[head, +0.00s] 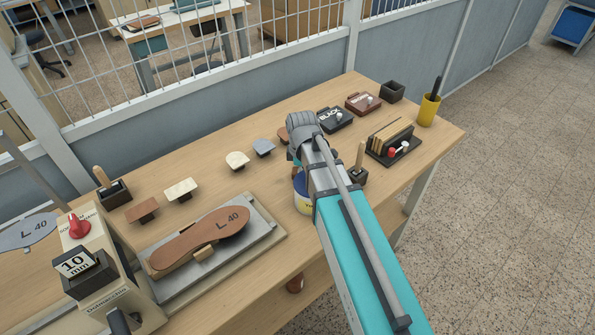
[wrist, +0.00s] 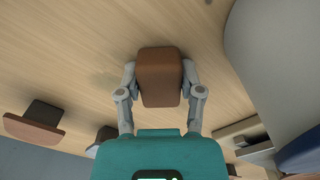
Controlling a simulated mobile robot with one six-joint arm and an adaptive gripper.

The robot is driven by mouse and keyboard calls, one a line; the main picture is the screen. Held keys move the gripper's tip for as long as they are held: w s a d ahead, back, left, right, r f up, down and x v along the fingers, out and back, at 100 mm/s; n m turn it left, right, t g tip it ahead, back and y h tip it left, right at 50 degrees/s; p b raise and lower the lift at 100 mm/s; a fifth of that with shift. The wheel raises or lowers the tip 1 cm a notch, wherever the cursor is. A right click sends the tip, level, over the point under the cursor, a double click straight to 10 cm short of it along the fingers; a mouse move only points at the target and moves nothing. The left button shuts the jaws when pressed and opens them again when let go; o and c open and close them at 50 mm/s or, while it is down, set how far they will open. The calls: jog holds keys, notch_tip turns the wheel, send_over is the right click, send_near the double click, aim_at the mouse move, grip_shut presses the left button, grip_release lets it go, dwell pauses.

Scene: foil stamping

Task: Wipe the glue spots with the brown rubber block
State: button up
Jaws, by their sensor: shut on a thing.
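In the wrist view my gripper (wrist: 160,78) is shut on a brown block (wrist: 160,65), one finger on each side of it. The block is over or on the bare wood table; I cannot tell whether it touches. A brown sole marked "L 40" (head: 190,246) lies on a grey plate (head: 262,226) at the front of the table. I cannot make out any glue spots in either view.
Several small blocks stand along the back, including a reddish brown one (head: 142,211) and a cream one (head: 181,190). A blue and yellow tin (head: 302,196) is beside my arm. A dial machine (head: 95,262) stands left. A card rack (head: 400,147) and yellow cup (head: 428,111) stand right.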

jog(key=shift+d, duration=0.15)
jog(key=shift+w+d, duration=0.45)
jog(key=shift+d, duration=0.05)
jog(key=shift+w, duration=0.15)
jog(key=shift+w+a, duration=0.55)
jog(key=shift+w, duration=0.15)
jog(key=shift+w+a, duration=0.5)
jog(key=shift+w, duration=0.2)
jog(key=shift+w, duration=0.1)
jog(key=shift+w+a, duration=0.55)
jog(key=shift+w, duration=0.25)
jog(key=shift+w+a, duration=0.5)
jog(key=shift+w, duration=0.25)
jog(key=shift+r+p, duration=3.05)
jog(key=shift+p, duration=0.1)
